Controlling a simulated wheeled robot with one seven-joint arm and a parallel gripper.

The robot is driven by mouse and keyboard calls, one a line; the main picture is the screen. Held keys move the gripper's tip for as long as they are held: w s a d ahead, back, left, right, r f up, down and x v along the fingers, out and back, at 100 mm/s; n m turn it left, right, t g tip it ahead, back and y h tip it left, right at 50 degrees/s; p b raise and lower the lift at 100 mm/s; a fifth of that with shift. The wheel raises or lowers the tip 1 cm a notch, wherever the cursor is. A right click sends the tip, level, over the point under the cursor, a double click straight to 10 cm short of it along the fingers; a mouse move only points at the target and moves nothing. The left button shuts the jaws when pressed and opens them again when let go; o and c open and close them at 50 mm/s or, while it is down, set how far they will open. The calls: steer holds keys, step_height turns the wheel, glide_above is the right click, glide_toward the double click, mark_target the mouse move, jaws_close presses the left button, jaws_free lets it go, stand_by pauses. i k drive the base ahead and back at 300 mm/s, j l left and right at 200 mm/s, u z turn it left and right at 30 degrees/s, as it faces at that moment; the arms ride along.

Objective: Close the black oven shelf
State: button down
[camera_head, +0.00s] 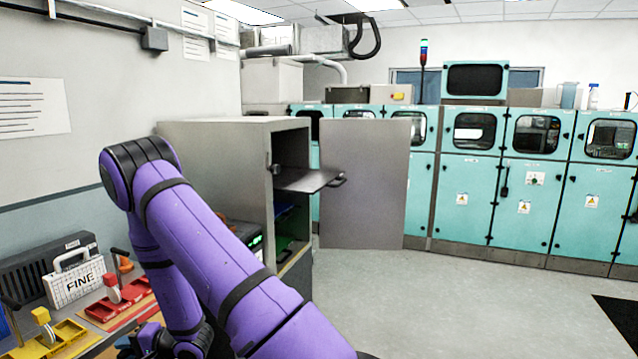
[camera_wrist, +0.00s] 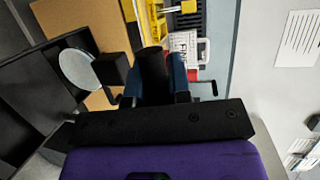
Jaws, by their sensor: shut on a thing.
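The oven shelf (camera_head: 305,180) is a dark flat plate that sticks out from the open front of the grey oven cabinet (camera_head: 225,140). A black handle (camera_head: 338,181) is at its outer end. The oven door (camera_head: 365,185) stands wide open to the right. My gripper (camera_wrist: 155,75) shows in the wrist view over the bench, well away from the shelf. Its dark blue fingers are shut on a black thing between them, which I cannot identify. In the head view my purple arm hides the fingertips and part of the cabinet's lower front.
A round grey disc (camera_wrist: 80,68) and a black block lie near my gripper. Teal machines (camera_head: 490,200) line the back.

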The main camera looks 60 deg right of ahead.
mark_target(313, 178)
steer(key=l+z, duration=0.15)
steer(key=z, duration=0.8)
steer(key=i+l, duration=0.25)
steer(key=l, duration=0.15)
steer(key=i+l, duration=0.2)
steer(key=l, duration=0.25)
steer(key=i+l, duration=0.25)
steer(key=l, duration=0.15)
